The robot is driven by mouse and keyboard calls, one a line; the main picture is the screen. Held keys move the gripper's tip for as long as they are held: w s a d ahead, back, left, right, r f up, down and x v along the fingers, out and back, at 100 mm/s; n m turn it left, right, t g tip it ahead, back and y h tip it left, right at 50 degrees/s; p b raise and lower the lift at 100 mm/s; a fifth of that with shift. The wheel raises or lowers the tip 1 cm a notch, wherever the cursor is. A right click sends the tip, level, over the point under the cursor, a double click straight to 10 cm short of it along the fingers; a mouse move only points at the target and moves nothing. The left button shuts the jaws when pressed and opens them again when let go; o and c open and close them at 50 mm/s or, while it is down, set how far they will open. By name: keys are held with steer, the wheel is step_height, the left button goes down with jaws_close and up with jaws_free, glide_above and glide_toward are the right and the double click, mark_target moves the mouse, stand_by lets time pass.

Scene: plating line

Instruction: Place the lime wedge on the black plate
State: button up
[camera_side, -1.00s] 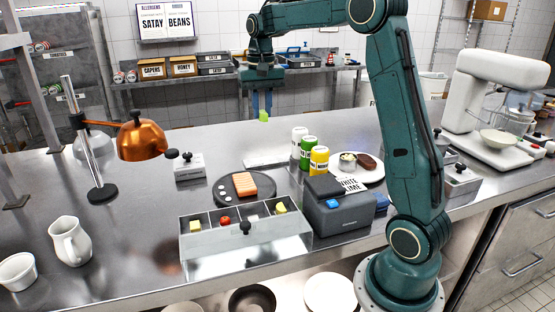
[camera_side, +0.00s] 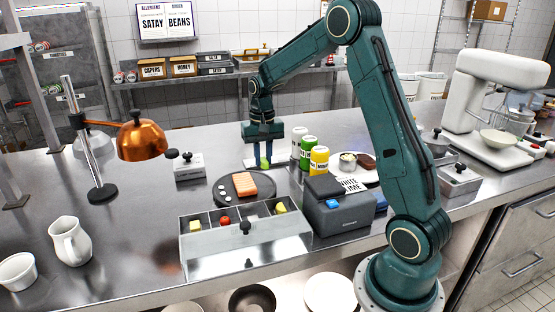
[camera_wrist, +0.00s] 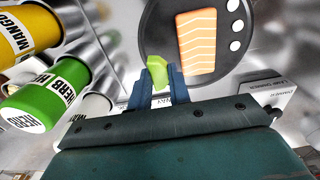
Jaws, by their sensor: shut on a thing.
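My gripper (camera_side: 263,160) is shut on the lime wedge (camera_wrist: 157,70), a small bright green piece held between the blue fingertips. In the side view the wedge (camera_side: 265,164) shows just below the fingers, behind and right of the black plate. The black plate (camera_side: 228,198) is round and lies on the steel counter, with an orange, white-striped salmon block (camera_side: 243,183) on it and several white dots along its left side. In the wrist view the wedge overlaps the lower left part of the plate (camera_wrist: 213,65); its height above the counter is hard to tell.
White, green (camera_side: 308,152) and yellow (camera_side: 319,161) bottles stand close to the right of my gripper. A compartment bin (camera_side: 245,250) with garnishes and a grey machine (camera_side: 340,215) stand in front. A copper lamp (camera_side: 140,140) is at left.

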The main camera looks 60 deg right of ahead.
mark_target(264, 184)
steer(key=shift+f, duration=2.8)
steer(key=shift+f, duration=0.15)
steer(key=o, duration=0.4)
steer(key=shift+o, duration=0.2)
steer(key=shift+r, duration=0.2)
step_height(264, 184, up, 12)
